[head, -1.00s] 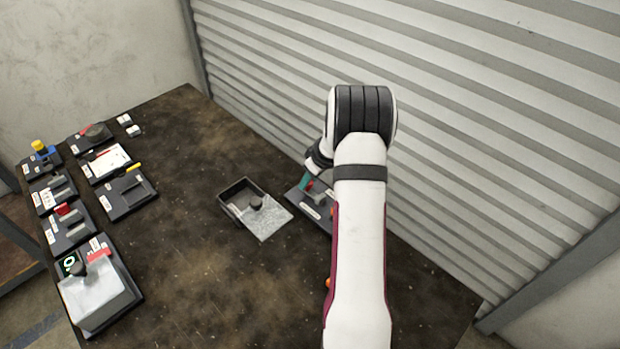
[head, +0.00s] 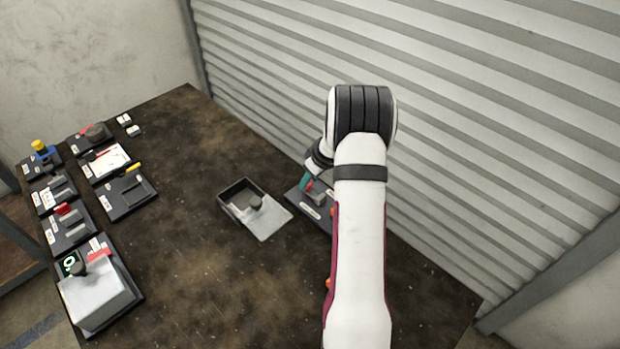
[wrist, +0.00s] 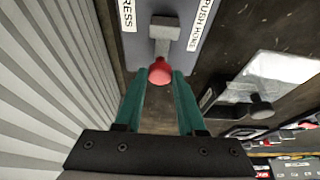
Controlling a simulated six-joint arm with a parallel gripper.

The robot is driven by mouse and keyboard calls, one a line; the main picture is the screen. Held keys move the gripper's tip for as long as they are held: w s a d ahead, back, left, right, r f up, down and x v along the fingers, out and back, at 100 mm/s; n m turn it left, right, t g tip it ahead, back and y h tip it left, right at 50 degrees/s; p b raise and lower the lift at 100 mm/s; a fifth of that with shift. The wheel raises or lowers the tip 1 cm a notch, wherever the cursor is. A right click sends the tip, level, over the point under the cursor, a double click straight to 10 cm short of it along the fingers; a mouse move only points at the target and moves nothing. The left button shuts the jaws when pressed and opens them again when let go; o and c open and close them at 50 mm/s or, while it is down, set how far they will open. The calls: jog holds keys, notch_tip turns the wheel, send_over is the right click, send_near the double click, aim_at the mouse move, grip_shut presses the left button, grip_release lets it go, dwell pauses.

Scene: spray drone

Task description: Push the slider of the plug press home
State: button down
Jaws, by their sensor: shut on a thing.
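The plug press (head: 294,200) is a dark grey plate with white labels, standing near the corrugated wall and partly hidden by my arm in the head view. In the wrist view its plate (wrist: 138,48) carries a grey slider (wrist: 163,38) with a round red knob (wrist: 160,72) at its near end. One label reads "PUSH HOME". My gripper (wrist: 159,78) has teal fingers, one on each side of the red knob, and is shut on it. In the head view the fingers (head: 306,182) show just left of my arm.
A dark open box (head: 226,203) with a grey lid (head: 268,222) and black knob lies left of the press. Several dark plates with fittings line the table's left side, with a grey block (head: 95,295) at the front. The table (head: 185,200) between is clear.

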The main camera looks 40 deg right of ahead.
aim_at(321, 196)
jog(key=shift+s, duration=2.75)
jog(key=c, duration=0.5)
grip_release()
jog(key=v, duration=1.5)
jog(key=shift+s+r, duration=0.2)
jog(key=shift+r, duration=0.15)
